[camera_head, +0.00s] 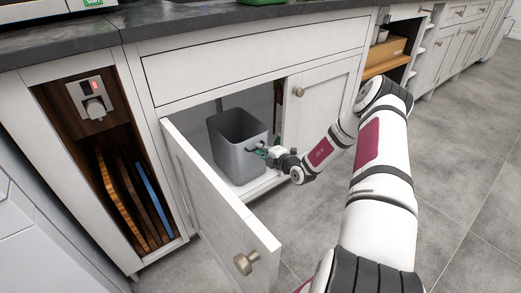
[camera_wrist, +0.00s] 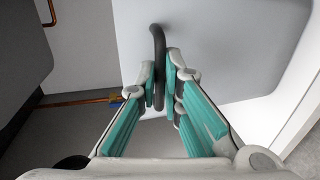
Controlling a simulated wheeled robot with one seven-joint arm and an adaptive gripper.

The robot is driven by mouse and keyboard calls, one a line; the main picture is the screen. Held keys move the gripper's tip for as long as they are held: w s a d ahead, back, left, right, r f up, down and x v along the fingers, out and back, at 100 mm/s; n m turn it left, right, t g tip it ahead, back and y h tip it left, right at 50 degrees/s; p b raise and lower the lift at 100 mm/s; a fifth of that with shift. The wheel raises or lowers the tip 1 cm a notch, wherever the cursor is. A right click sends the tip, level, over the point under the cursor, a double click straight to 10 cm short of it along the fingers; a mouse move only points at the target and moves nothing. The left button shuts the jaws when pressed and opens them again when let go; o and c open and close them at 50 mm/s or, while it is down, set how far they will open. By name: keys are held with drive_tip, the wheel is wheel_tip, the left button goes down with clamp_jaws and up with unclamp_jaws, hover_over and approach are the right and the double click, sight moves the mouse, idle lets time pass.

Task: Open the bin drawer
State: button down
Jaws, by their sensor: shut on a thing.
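A grey bin (camera_head: 228,157) stands inside the white under-counter cabinet, in the opening behind a swung-out door. Its front face (camera_wrist: 235,45) fills the upper middle of the wrist view. A dark curved handle (camera_wrist: 158,42) sticks out from that face. My gripper (camera_head: 262,152) reaches in from the right, at the bin's front. In the wrist view, my gripper (camera_wrist: 160,82) has its teal-padded fingers around the handle and is shut on it. The handle's lower part is partly hidden between the fingers.
The left cabinet door (camera_head: 212,195) stands open toward the viewer, with a round knob (camera_head: 246,262) near its free edge. The right door (camera_head: 322,100) is beside the opening. Cutting boards (camera_head: 130,200) stand in a niche at left. Grey floor (camera_head: 470,190) is clear at right.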

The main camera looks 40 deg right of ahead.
drive_tip(key=f+p+v, duration=0.2)
drive_tip(key=p+v, duration=0.3)
drive_tip(key=v, duration=0.8)
drive_tip(key=s+a+f+p+v, duration=0.1)
drive_tip(key=f+p+v, duration=0.2)
drive_tip(key=v, duration=0.9)
drive_tip(key=shift+s+d+p, duration=0.45)
drive_tip(key=shift+s+p, duration=0.05)
drive_tip(key=shift+p, duration=0.45)
drive_tip(key=shift+f, duration=0.1)
drive_tip(key=c, duration=1.7)
unclamp_jaws()
drive_tip(key=v, duration=1.2)
